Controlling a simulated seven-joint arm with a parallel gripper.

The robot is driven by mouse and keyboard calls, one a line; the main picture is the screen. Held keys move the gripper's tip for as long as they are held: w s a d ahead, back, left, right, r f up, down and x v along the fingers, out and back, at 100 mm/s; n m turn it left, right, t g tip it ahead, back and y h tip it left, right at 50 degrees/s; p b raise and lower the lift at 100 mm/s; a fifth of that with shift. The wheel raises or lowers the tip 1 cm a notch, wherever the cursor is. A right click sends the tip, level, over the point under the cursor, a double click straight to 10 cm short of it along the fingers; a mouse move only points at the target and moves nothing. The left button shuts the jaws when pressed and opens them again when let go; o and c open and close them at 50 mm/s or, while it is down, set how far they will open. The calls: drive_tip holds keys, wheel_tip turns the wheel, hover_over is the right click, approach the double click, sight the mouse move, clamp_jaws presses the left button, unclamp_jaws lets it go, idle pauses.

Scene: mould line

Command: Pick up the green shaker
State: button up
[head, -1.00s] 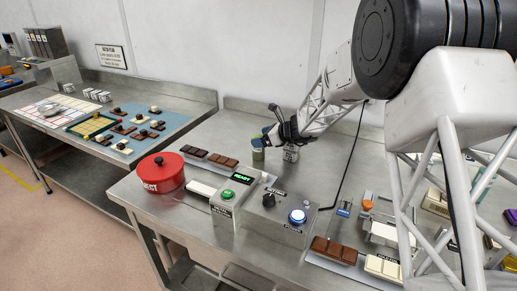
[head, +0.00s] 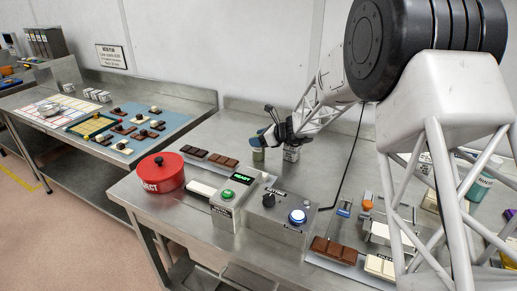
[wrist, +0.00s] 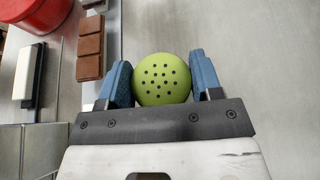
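The green shaker (wrist: 162,79) has a round green top with dark holes and stands upright at the back of the bench. In the wrist view it sits centred between the two blue fingers of my gripper (wrist: 162,82). One finger is close on each side, with hardly any gap showing; I cannot tell whether they press on it. In the head view my gripper (head: 265,139) is low over the shaker (head: 258,154) and hides part of it.
Chocolate bars (head: 222,160) and a red round pot (head: 161,172) are to the left. A control box (head: 280,210) is in front. A black cable rises at the right.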

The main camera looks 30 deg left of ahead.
drive_tip(key=c, duration=0.4)
drive_tip(key=shift+r, duration=5.05)
